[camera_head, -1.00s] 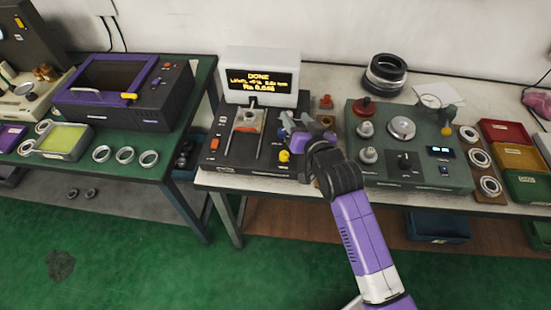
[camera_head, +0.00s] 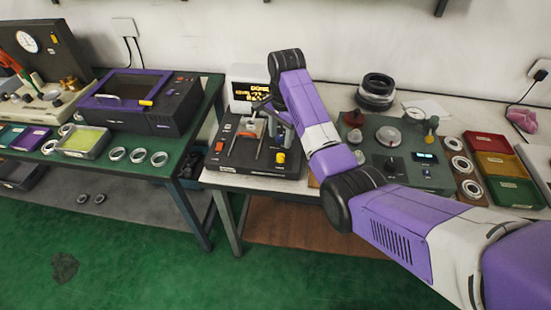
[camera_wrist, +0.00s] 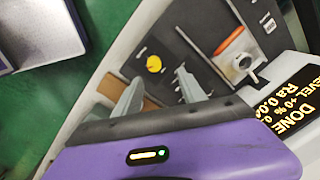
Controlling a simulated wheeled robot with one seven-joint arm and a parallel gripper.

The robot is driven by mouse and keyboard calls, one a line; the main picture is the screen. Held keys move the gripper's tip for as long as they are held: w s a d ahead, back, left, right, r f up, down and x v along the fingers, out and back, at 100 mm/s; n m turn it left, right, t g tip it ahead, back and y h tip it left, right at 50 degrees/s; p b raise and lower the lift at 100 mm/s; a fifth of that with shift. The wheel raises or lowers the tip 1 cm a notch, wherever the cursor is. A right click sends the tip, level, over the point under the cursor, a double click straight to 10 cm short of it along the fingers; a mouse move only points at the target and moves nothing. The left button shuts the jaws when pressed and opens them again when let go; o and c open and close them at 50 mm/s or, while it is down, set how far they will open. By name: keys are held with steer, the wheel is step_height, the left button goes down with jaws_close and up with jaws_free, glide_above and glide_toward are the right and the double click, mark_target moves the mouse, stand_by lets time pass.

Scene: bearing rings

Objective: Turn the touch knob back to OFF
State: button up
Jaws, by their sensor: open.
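A yellow knob (camera_head: 281,157) sits at the front right of the dark instrument (camera_head: 228,160). It also shows in the wrist view (camera_wrist: 154,64), with small markings too small to read, so I cannot tell whether it is the touch knob or its setting. My gripper (camera_head: 270,117) is above the instrument, behind the knob. In the wrist view my gripper (camera_wrist: 158,90) has its two grey fingers apart and empty, with the knob beyond the gap between them, apart from both. The display (camera_wrist: 294,108) reads DONE and an Ra value.
A green-grey gauge station (camera_head: 425,178) stands to the right, partly behind my arm. A purple-framed machine (camera_head: 140,100) is on the left bench. A gap separates the benches.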

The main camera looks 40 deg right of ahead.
mark_target(280, 156)
steer(key=shift+s+a, duration=0.25)
steer(key=shift+s, duration=0.2)
steer(key=shift+f+m, duration=0.2)
steer(key=shift+m, duration=0.1)
step_height(280, 156, down, 7)
steer(key=shift+w+f+p, duration=0.15)
steer(key=shift+f+p, duration=0.05)
steer(key=shift+p, duration=0.25)
steer(key=shift+c, duration=0.5)
jaws_close()
